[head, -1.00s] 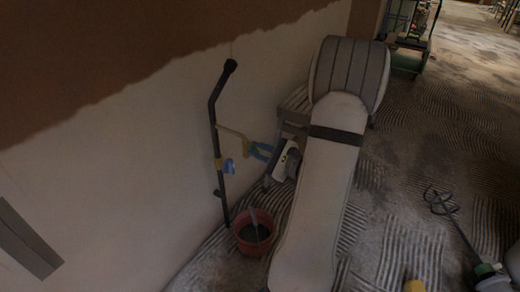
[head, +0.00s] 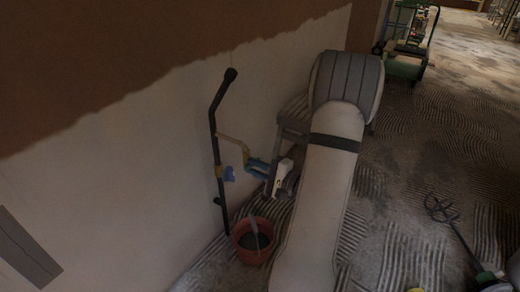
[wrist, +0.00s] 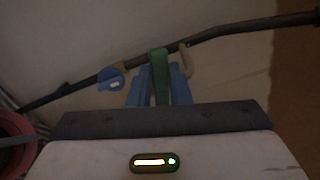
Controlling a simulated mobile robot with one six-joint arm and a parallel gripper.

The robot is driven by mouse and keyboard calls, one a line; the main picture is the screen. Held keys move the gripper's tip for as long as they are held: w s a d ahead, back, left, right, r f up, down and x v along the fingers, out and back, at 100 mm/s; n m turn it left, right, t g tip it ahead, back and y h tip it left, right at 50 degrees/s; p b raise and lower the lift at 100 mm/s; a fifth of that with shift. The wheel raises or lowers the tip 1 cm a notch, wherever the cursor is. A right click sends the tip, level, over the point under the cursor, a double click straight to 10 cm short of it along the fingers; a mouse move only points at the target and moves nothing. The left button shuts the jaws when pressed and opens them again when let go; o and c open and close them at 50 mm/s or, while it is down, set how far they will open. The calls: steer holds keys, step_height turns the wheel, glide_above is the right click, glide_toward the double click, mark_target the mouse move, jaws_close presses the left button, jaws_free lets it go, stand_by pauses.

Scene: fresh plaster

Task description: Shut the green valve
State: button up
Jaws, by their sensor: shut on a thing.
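The green valve's handle (wrist: 159,76) stands between the two blue fingers of my gripper (wrist: 160,84) in the wrist view, and the gripper is shut on it. In the head view my gripper (head: 257,168) is beside the dark wall pipe (head: 216,130), at a pale branch with a brass-coloured fitting (head: 244,149). The green handle cannot be made out there. A blue valve handle (head: 230,173) sits lower on the pipe. In the wrist view that blue handle (wrist: 110,78) is left of my fingers, apart from them.
A terracotta-coloured bucket (head: 245,248) with grey contents and a tool stands on the floor below the pipe. The half-plastered wall (head: 110,170) is close behind. A mixer paddle (head: 440,207) lies at right, and a green trolley (head: 405,60) stands farther back.

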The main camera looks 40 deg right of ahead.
steer(key=shift+f+n, duration=0.2)
steer(key=shift+n, duration=0.6)
steer(key=shift+a, duration=0.1)
steer(key=shift+f+n, duration=0.45)
steer(key=shift+n, duration=0.75)
steer(key=o, duration=0.8)
steer(key=shift+v, duration=6.05)
steer(key=shift+a, duration=0.1)
